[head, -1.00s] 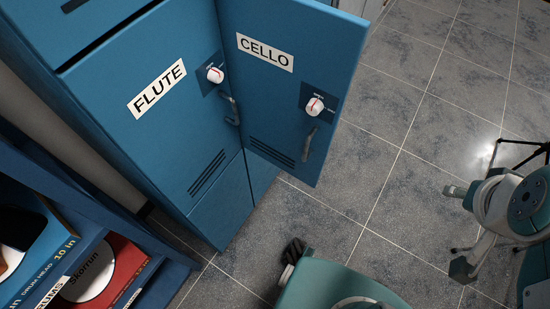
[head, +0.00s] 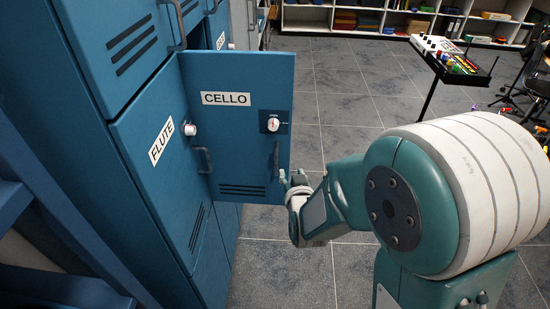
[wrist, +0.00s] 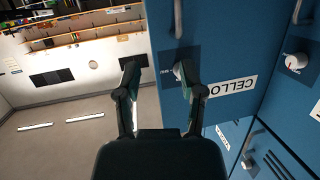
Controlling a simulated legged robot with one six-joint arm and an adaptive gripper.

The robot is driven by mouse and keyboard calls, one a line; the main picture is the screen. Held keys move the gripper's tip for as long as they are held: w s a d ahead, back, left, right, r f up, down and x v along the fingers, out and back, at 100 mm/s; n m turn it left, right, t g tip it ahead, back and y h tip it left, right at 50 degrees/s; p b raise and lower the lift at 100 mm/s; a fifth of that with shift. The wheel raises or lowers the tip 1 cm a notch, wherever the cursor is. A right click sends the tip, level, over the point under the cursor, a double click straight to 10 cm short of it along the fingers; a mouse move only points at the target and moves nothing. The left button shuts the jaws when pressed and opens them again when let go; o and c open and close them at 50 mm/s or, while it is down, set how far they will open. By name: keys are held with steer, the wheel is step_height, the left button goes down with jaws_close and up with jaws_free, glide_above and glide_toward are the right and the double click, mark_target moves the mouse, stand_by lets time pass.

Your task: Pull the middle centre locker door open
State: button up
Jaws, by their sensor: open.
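The blue CELLO locker door (head: 250,130) stands swung out from the cabinet, with a white knob (head: 273,125) and a grey handle (head: 276,160) near its free edge. My gripper (head: 288,181) is beside that edge, low by the handle. In the wrist view my gripper (wrist: 158,75) is open, with a finger on either side of the door's edge as seen; I cannot tell whether it touches. The wrist view shows the CELLO door (wrist: 200,115) upside down, its handle (wrist: 178,18) beyond the fingers and its knob partly hidden by one finger.
The FLUTE door (head: 160,170) beside it is shut. More blue lockers rise above. A dark blue shelf (head: 40,250) stands at the near left. Tiled floor (head: 340,90) is clear right of the door. A stand with a colourful panel (head: 450,60) and shelves are farther back.

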mark_target(276, 160)
step_height(276, 160, down, 4)
steer(key=a+t, duration=0.3)
steer(key=shift+n, duration=0.3)
steer(key=w, duration=0.3)
steer(key=w+a, duration=0.1)
steer(key=w, duration=0.6)
steer(key=shift+a, duration=0.2)
jaws_close()
